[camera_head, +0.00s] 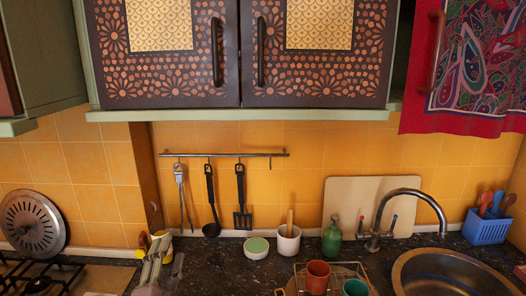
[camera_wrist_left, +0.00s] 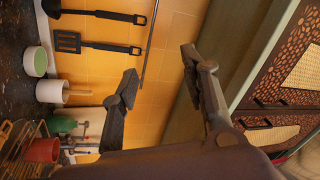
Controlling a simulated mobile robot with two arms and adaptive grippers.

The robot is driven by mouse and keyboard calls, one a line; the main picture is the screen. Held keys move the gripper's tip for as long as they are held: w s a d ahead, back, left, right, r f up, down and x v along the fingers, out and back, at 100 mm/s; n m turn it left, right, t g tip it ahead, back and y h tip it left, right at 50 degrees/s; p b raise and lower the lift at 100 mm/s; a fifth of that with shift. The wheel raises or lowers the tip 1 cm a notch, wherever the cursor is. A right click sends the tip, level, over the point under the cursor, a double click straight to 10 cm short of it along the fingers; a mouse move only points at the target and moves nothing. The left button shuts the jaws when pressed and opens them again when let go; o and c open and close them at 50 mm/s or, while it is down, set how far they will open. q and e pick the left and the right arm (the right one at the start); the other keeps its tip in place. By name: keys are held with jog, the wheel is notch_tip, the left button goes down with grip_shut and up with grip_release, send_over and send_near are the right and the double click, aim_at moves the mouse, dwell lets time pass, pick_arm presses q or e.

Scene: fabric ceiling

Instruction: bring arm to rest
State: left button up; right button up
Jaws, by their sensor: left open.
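My left gripper (camera_head: 163,264) shows at the bottom of the head view, left of centre, in front of the counter and stove edge. In the left wrist view its two fingers (camera_wrist_left: 160,72) are spread wide, with nothing between them but the tiled wall and the rail behind. My right gripper is in neither view.
A green-topped bowl (camera_head: 256,247), a white mortar (camera_head: 288,242), a green bottle (camera_head: 331,238) and a red cup (camera_head: 317,275) stand on the counter right of my gripper. Utensils hang from a rail (camera_head: 225,155). Upper cabinets (camera_head: 165,95) overhang. A sink (camera_head: 455,275) lies at right.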

pick_arm(q)
jog(key=s+a+f+n+g+y, duration=0.15)
jog(key=s+f+n+g, duration=0.3)
jog(key=f, duration=0.45)
jog(key=s+a+f+n+g+y, duration=0.1)
jog(key=s+a+f+n+g, duration=0.25)
jog(key=s+f, duration=0.35)
jog(key=s+d+f+n+g+h, duration=0.1)
jog(key=s+d+f+g+h, duration=0.1)
jog(key=s+f+g, duration=0.5)
jog(key=s+d+f+n+g+h, duration=0.15)
jog(key=s+f, duration=0.35)
jog(key=s, duration=0.5)
notch_tip(320, 180, down, 33)
jog(key=s+g+b, duration=0.2)
jog(key=b, duration=0.4)
jog(key=s+a+f+b, duration=0.2)
jog(key=s+f+b, duration=0.2)
jog(key=s+f, duration=1.2)
notch_tip(320, 180, down, 3)
jog(key=shift+s+a+g+y, duration=0.2)
jog(key=shift+s+g+y, duration=0.1)
jog(key=shift+g, duration=0.15)
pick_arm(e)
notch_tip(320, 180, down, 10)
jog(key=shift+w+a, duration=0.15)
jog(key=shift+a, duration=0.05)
